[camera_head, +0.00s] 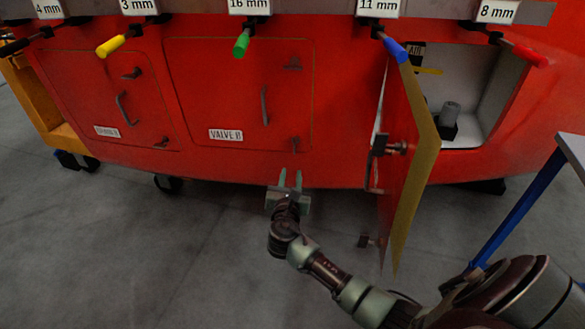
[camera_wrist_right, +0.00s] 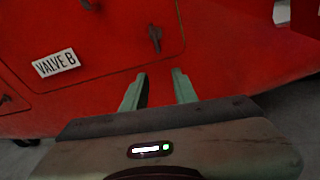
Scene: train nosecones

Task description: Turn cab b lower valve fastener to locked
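The red VALVE B hatch (camera_head: 240,95) is closed on the red nosecone in the head view. Its label (camera_head: 226,134) is at the lower left, and a vertical handle (camera_head: 265,105) is at its right side. The lower valve fastener (camera_head: 295,145) is a small dark lever near the hatch's lower right corner; it also shows in the right wrist view (camera_wrist_right: 155,36), roughly upright. My right gripper (camera_head: 291,178) is open and empty, just below this fastener and apart from it. Its two fingers (camera_wrist_right: 160,88) point up towards the red panel. My left gripper is not in view.
An open red door (camera_head: 408,150) with a yellowish edge juts out right of my gripper. Behind it is a white compartment (camera_head: 490,95). Tools with coloured handles, such as a green one (camera_head: 241,44), hang above. A blue-legged table (camera_head: 520,212) stands at the right.

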